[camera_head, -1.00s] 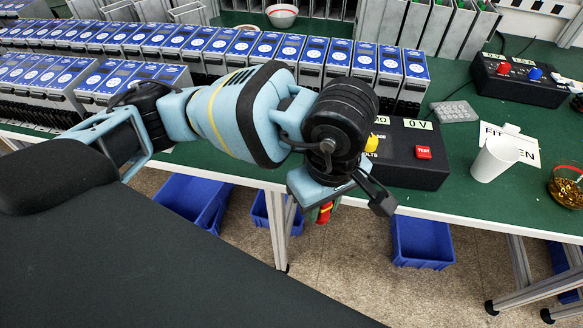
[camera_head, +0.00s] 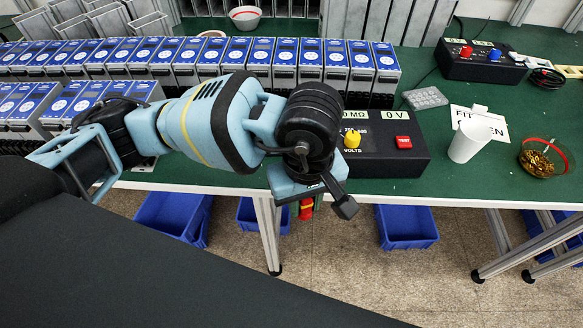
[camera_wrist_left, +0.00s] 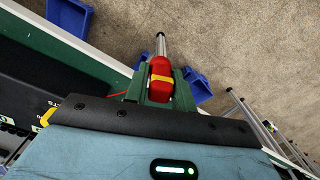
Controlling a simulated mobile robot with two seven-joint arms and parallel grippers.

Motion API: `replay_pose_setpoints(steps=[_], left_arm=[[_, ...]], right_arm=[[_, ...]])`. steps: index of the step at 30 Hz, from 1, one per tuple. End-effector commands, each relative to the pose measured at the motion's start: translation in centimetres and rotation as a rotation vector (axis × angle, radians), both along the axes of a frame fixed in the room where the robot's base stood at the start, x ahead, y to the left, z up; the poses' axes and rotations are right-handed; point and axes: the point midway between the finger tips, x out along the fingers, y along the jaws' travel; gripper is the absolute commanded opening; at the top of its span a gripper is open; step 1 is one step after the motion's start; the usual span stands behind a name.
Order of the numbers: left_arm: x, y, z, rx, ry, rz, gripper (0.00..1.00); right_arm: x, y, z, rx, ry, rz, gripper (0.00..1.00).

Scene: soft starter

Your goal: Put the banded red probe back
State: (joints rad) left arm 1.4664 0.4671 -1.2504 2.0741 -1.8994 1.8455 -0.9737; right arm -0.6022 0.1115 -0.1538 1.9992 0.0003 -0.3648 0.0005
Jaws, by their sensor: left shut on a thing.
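The tip points away over the floor. In the head view, my left gripper (camera_head: 307,208) hangs past the table's front edge, in front of the black meter box. A bit of the red probe (camera_head: 306,210) shows below the wrist; the rest is hidden. The black meter box (camera_head: 385,165) has a yellow knob (camera_head: 352,138) and a red TEST button (camera_head: 403,142). My right gripper is not in view.
Rows of blue-faced units (camera_head: 262,52) fill the table's left and middle. A white cup (camera_head: 466,142), a glass bowl (camera_head: 545,158) and a second black box (camera_head: 482,62) stand at right. Blue bins (camera_head: 406,228) sit below. Green tabletop (camera_head: 440,185) is clear beside the meter box.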

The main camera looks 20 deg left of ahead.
Motion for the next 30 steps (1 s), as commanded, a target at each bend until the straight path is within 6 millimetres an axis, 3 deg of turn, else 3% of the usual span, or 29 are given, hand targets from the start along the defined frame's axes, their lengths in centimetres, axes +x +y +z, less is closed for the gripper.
replay_pose_setpoints(steps=[6,13,23,30], left_arm=[[4.5,2.7,-0.3,0.002,-0.002,0.007,0.0],[8.2,4.9,-0.8,0.001,-0.001,0.004,0.0],[9.2,5.5,-1.1,0.0,-0.001,-0.001,0.0],[9.1,5.5,-3.5,0.001,0.001,0.001,0.0]], right_arm=[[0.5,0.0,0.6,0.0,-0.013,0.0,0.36],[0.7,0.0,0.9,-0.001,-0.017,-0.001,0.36],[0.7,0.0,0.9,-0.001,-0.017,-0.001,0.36],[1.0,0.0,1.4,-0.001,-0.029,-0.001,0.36]])
